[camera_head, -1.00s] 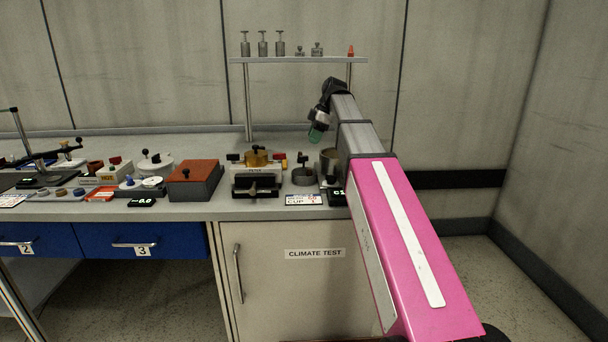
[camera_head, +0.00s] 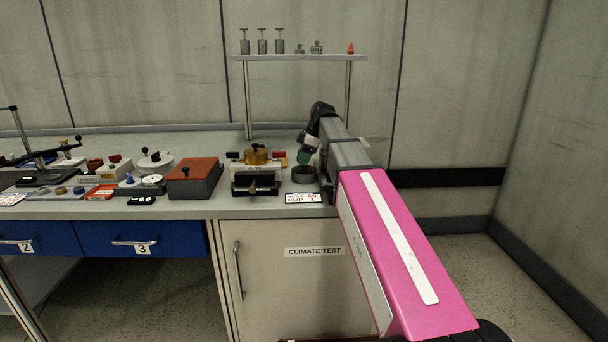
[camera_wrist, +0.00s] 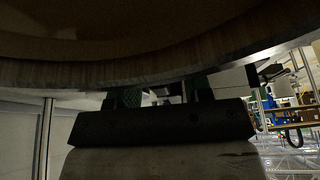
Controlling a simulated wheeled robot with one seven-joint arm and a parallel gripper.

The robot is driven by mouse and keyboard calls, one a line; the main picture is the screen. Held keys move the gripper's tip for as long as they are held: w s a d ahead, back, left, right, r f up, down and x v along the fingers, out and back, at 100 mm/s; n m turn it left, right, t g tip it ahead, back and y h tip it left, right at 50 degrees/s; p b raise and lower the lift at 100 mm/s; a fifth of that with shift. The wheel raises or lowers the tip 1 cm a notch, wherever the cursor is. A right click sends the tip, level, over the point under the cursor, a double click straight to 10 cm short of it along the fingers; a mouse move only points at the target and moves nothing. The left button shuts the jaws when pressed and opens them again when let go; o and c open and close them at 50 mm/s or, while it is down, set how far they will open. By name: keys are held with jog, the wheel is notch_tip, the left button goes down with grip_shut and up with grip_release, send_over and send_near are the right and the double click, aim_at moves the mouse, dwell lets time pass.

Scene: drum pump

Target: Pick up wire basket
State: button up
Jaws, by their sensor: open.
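A small dark round open vessel (camera_head: 303,174) stands on the bench below my gripper (camera_head: 305,157). It may be the wire basket, but no wire mesh can be made out. My gripper, with green-tipped fingers, points down just above it, and its fingers hide part of the vessel's top. In the wrist view, the two dark green fingers (camera_wrist: 160,94) are apart with nothing visible between them. A large curved rim (camera_wrist: 150,65) fills the top of that view, very close to the camera. I cannot tell whether the fingers touch anything.
A brass-topped device (camera_head: 256,165) stands close left of the vessel. A red-topped box (camera_head: 193,178) is farther left. A white label card (camera_head: 303,198) lies in front. A raised shelf (camera_head: 300,58) with weights stands behind. My arm hides the bench on the right.

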grip_shut()
jog(key=shift+r, duration=0.15)
